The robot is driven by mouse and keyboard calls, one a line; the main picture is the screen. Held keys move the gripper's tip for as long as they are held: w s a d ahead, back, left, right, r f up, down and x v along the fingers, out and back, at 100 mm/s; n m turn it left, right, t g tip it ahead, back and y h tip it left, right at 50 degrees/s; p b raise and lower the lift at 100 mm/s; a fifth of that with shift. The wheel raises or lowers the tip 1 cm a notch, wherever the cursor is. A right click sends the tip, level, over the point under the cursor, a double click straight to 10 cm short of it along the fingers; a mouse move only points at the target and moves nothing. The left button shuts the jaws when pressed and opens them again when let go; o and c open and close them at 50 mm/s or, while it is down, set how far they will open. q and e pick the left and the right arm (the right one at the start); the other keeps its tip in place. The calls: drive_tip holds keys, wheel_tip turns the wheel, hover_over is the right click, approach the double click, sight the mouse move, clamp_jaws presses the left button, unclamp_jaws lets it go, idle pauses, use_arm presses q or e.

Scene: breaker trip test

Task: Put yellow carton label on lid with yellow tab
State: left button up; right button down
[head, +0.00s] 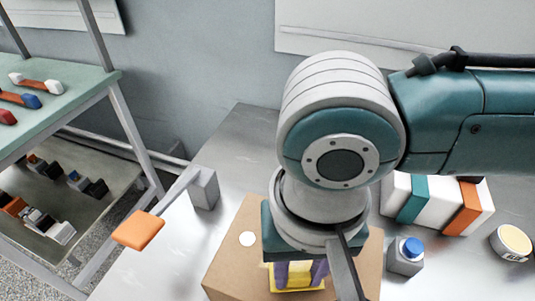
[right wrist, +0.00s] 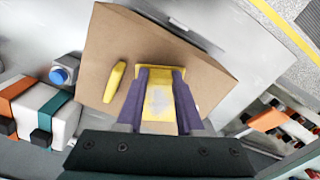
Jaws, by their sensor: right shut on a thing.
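A brown carton (head: 232,262) stands on the metal table, its lid facing up. In the right wrist view a rounded yellow tab (right wrist: 115,82) lies on the lid (right wrist: 205,75), left of my gripper. My right gripper (right wrist: 160,78) points down over the lid, its purple fingers shut on the yellow carton label (right wrist: 159,105), which bears a pale arrow. In the head view the label (head: 298,284) shows low under my wrist, and the tab is hidden. I cannot tell whether the label touches the lid. My left gripper is not in view.
An orange paddle (head: 138,230) on a grey arm is left of the carton. A grey block with a blue button (head: 411,250), striped white boxes (head: 436,203) and a round cream-topped tin (head: 513,242) are at right. A shelf rack (head: 62,100) stands at far left.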

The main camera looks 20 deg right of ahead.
drive_tip(key=shift+f, duration=0.15)
drive_tip(key=shift+c, duration=2.3)
unclamp_jaws()
